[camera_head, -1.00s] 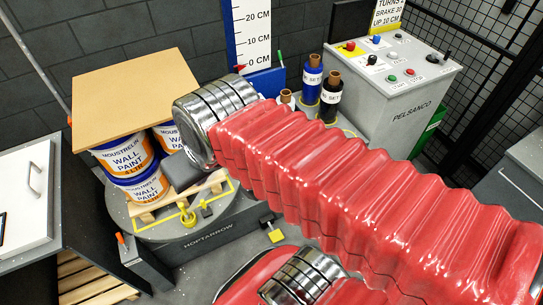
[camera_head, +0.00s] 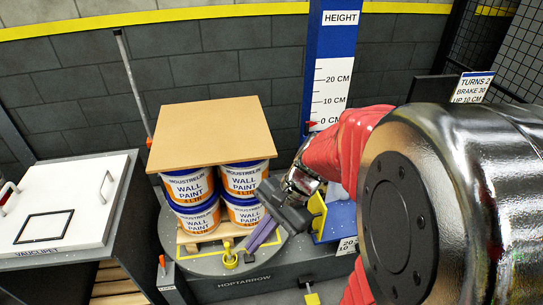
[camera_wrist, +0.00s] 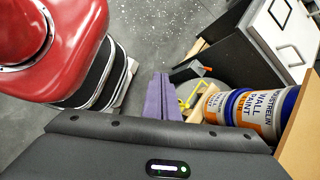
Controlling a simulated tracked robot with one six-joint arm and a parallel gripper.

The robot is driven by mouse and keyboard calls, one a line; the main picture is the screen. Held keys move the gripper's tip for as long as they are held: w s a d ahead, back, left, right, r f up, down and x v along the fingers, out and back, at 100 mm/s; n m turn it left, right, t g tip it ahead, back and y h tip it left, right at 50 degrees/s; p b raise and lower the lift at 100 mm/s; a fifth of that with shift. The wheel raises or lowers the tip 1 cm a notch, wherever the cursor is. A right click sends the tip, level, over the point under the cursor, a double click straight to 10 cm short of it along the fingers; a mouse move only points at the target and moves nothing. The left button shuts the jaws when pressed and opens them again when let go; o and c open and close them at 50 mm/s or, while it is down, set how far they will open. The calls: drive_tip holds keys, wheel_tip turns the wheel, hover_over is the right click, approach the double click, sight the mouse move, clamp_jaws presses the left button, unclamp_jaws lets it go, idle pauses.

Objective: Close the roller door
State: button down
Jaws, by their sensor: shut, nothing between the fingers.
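No roller door can be made out in either current view. My gripper (camera_head: 254,243) is dark grey with purple fingers. In the head view it hangs over the front right of the round turntable (camera_head: 207,262), beside the stacked paint pails (camera_head: 192,187). In the wrist view the purple fingers (camera_wrist: 162,80) lie together, shut, with nothing between them. The pails (camera_wrist: 253,108) show to their right in that view. Whether the fingertips touch anything cannot be told.
A brown board (camera_head: 208,132) lies on the pails, which stand on a small pallet. A blue height post (camera_head: 316,50) rises behind. A white-topped cabinet (camera_head: 75,200) with handles stands left. A yellow-edged blue part (camera_head: 338,220) is close right of my gripper.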

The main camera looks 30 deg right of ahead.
drive_tip(key=w+d+f+m+t+y, duration=0.35)
drive_tip(key=d+f+m, duration=0.2)
drive_tip(key=m, duration=0.45)
drive_tip(key=w+d+f+m+t+y, duration=0.2)
drive_tip(key=w+d+f+m+t, duration=0.25)
drive_tip(key=d+m, duration=0.4)
drive_tip(key=s+d+f+m+t+h, duration=0.3)
drive_tip(key=d+f+m, duration=0.4)
drive_tip(key=m, duration=0.3)
drive_tip(key=s+d+f+m+t+h, duration=0.3)
drive_tip(key=d+f+m+t+h, duration=0.3)
drive_tip(key=d+f+m+h, duration=0.1)
drive_tip(key=d+m, duration=0.1)
drive_tip(key=m, duration=0.1)
drive_tip(key=shift+f+m, duration=0.2)
drive_tip(key=shift+m, duration=0.15)
drive_tip(key=shift+w+a, duration=0.5)
drive_tip(key=shift+w, duration=4.35)
drive_tip(key=shift+s+d, duration=0.2)
drive_tip(key=shift+d, duration=0.8)
drive_tip(key=shift+s+d, duration=0.15)
drive_tip(key=shift+d, duration=0.85)
